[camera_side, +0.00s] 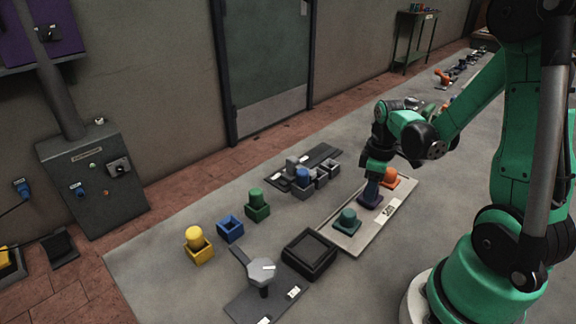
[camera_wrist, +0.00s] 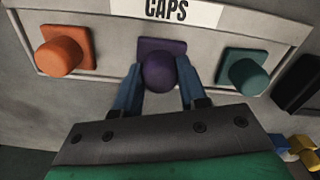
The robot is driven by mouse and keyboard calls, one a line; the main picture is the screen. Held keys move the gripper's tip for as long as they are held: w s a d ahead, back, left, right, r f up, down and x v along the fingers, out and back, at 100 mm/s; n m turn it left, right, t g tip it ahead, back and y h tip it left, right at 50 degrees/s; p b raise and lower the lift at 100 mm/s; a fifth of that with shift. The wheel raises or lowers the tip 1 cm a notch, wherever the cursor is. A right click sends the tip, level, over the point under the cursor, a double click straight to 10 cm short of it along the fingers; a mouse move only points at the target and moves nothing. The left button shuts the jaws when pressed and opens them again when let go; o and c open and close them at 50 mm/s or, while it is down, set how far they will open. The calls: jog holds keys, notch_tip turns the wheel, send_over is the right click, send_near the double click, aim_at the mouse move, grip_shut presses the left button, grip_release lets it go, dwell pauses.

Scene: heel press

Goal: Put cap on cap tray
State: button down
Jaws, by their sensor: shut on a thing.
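The purple cap (camera_side: 370,200), round-topped on a square base, is at the middle of the pale cap tray (camera_side: 366,222), between an orange cap (camera_side: 390,178) and a teal cap (camera_side: 347,220). In the wrist view the purple cap (camera_wrist: 159,70) sits between the blue fingers of my gripper (camera_wrist: 159,85), which is shut on it. The orange cap (camera_wrist: 66,52) is to its left and the teal cap (camera_wrist: 243,72) to its right. The purple base appears at the tray's surface; I cannot tell whether it bears fully on it.
Left of the tray stand a black open box (camera_side: 310,254) and a grey knob on a plate (camera_side: 262,270). Yellow (camera_side: 198,246), blue (camera_side: 230,229) and green (camera_side: 257,206) blocks stand farther left. A dark plate with grey and blue parts (camera_side: 302,178) lies behind the tray.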

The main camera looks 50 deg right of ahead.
jog(key=shift+f, duration=0.3)
jog(key=shift+c, duration=2.1)
grip_release()
jog(key=shift+r, duration=0.1)
jog(key=shift+r, duration=2.7)
jog(key=w+a+r+m+t, duration=0.1)
jog(key=a+r+t, duration=0.2)
jog(key=a, duration=0.4)
jog(key=w+a+r+m+t, duration=0.2)
jog(key=a+r+t, duration=0.1)
jog(key=a, duration=0.4)
jog(key=shift+w+a+r+t, duration=0.25)
jog(key=shift+w+t, duration=0.05)
jog(key=shift+t, duration=0.1)
